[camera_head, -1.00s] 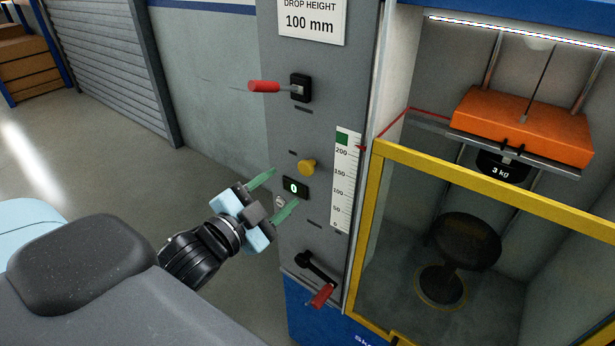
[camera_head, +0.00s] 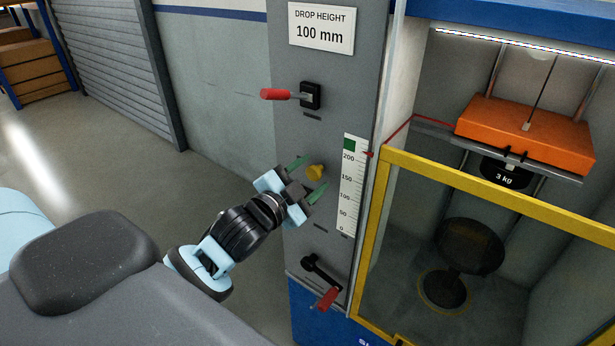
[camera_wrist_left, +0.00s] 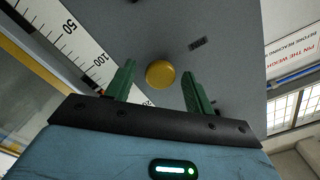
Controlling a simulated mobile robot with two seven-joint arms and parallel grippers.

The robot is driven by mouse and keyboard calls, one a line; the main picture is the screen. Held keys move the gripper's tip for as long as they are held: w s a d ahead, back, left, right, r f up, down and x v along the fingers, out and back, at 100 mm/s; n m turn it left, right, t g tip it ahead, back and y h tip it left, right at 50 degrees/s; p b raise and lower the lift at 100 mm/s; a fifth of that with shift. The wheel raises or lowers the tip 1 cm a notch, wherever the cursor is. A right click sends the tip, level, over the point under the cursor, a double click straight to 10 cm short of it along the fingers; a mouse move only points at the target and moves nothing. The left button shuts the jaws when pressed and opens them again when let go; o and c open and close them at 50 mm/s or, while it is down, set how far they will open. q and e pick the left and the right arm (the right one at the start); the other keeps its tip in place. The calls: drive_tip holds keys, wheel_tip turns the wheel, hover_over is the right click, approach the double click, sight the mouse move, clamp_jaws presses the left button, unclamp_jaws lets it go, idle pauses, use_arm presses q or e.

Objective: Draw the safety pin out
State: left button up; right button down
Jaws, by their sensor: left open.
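The safety pin appears to be the yellow round knob (camera_head: 315,172) on the grey machine column, left of the height scale. In the left wrist view the yellow knob (camera_wrist_left: 160,74) shows face-on, a little beyond and between the fingertips. My left gripper (camera_head: 306,177) is open, with its two green fingers pointing at the column on either side of the knob. In the left wrist view the left gripper (camera_wrist_left: 158,80) has clear space between each finger and the knob. I cannot tell whether the fingertips reach around its sides. My right gripper is not in view.
A red-handled lever (camera_head: 277,94) sticks out of the column above, and a crank with a red grip (camera_head: 327,298) sits below. Open floor lies left.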

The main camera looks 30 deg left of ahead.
use_arm(q)
clamp_jaws()
idle(0.3)
